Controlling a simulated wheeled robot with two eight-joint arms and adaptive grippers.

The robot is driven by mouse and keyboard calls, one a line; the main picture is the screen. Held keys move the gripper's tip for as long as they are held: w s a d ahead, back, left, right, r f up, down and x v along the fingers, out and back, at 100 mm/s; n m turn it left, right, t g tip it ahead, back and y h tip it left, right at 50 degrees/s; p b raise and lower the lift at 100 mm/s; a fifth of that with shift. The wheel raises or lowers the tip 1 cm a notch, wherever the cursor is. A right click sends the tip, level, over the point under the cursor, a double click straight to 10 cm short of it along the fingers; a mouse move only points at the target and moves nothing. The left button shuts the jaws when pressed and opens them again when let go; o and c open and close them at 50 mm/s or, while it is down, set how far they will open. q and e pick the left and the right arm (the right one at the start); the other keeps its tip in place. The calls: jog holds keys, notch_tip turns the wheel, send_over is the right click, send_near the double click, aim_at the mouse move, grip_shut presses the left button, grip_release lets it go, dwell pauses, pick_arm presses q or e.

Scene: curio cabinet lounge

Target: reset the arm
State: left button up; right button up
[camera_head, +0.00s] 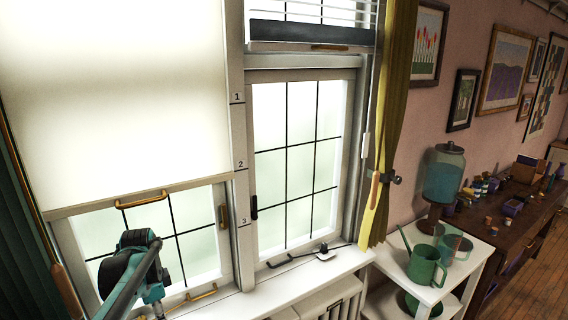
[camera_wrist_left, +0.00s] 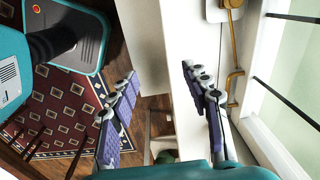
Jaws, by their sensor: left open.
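My left arm (camera_head: 138,272) comes in from the bottom left of the head view, in front of the left window. Its gripper is hidden or cut off there. In the left wrist view my left gripper (camera_wrist_left: 160,71) is open, its two purple-padded fingers wide apart with nothing between them. A white ledge lies beyond the fingers, and I cannot tell the distance. My right gripper is in neither view.
The left window has a white blind (camera_head: 115,95) and a brass handle (camera_head: 140,200). The sill (camera_head: 300,288) runs below both windows. A patterned rug (camera_wrist_left: 60,115) covers the floor.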

pick_arm(q)
jog(key=s+d+n+t, duration=0.6)
jog(key=s+d+n, duration=0.5)
jog(key=s, duration=0.7)
jog(key=d, duration=0.3)
jog(key=shift+s+d+f+t, duration=0.25)
jog(key=shift+s+d+t, duration=0.1)
jog(key=shift+d+t, duration=0.05)
dwell(1.2)
